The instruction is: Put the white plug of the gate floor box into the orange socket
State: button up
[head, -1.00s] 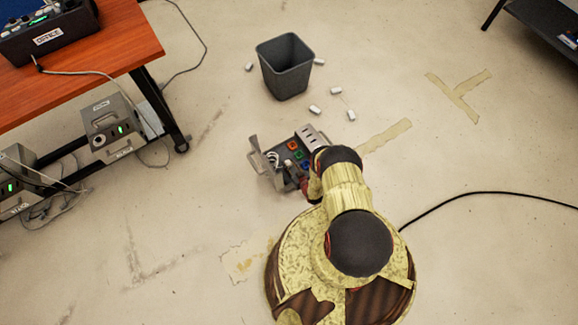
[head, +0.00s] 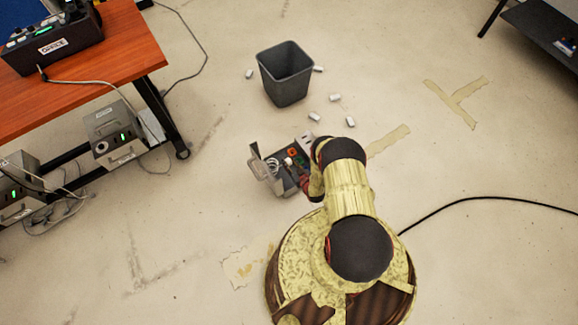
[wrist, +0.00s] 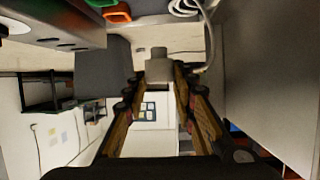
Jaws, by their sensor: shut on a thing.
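The gate floor box (head: 262,172) stands open on the floor, left of my arm in the head view. Its orange socket (head: 291,152) shows in part and also appears at the top of the wrist view (wrist: 118,14), with a green socket beside it. My gripper (wrist: 158,82) is shut on the white plug (wrist: 158,67), which looks pale grey in the wrist view. A white spot that looks like the plug shows over the box in the head view (head: 288,161). The plug appears apart from the orange socket. My arm hides part of the box and most of my gripper.
A grey bin (head: 285,75) stands beyond the box, with several small white pieces (head: 314,116) around it. An orange-topped desk (head: 110,55) with grey boxes beneath is at left. A black cable (head: 490,194) lies at right. Floor left of my base is clear.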

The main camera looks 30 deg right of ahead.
jog(key=w+d+b, duration=0.3)
jog(key=w+d, duration=0.4)
jog(key=w, duration=0.1)
dwell(0.4)
jog(key=shift+w+d, duration=0.65)
jog(key=shift+w, duration=0.05)
